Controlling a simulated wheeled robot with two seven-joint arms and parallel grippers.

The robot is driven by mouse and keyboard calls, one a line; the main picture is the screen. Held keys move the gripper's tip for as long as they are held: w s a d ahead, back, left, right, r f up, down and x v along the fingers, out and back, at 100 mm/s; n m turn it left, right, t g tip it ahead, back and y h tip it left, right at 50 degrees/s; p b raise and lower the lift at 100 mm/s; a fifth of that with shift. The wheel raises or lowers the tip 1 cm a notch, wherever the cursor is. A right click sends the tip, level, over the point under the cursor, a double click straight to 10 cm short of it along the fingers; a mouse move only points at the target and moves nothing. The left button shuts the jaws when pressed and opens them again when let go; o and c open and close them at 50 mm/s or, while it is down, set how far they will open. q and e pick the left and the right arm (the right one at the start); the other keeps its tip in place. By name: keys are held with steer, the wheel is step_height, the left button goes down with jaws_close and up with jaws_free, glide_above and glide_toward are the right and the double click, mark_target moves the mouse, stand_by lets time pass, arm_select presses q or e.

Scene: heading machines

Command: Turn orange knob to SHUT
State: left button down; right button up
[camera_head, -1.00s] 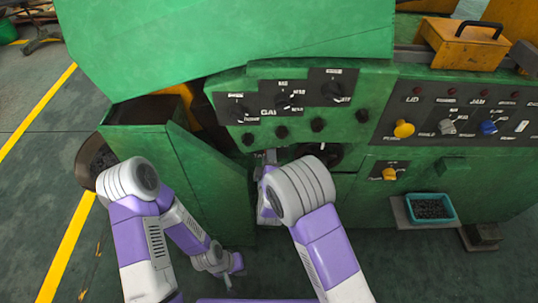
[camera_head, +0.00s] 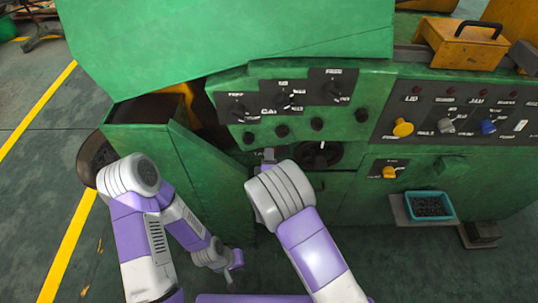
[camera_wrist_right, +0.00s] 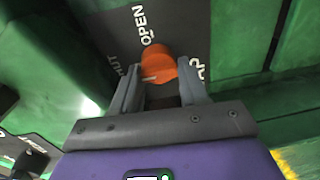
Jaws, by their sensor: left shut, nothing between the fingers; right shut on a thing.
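The orange knob (camera_wrist_right: 159,62) sits on a dark plate (camera_wrist_right: 110,22) in the right wrist view. OPEN is printed above it, part of SHUT at its left and TAP at its right. A pale mark on the knob faces the lower left. My right gripper (camera_wrist_right: 159,74) is shut on the knob, one finger on each side. In the head view, my right gripper (camera_head: 268,156) is at the machine's front, mostly hidden by my wrist, and the knob is hidden. My left gripper (camera_head: 230,276) is shut and empty, low over the floor by the green door.
The open green door (camera_head: 205,180) stands between my arms and the machine. A panel with yellow knobs (camera_head: 403,128) and a blue knob is at the right. A teal tray (camera_head: 450,212) of small parts sits on a low shelf. An orange toolbox (camera_head: 462,45) is on top.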

steer(key=o, duration=1)
steer(key=shift+r, duration=0.1)
steer(key=s, duration=0.5)
steer(key=s+p, duration=0.1)
steer(key=s, duration=0.1)
steer(key=shift+s+r, duration=0.25)
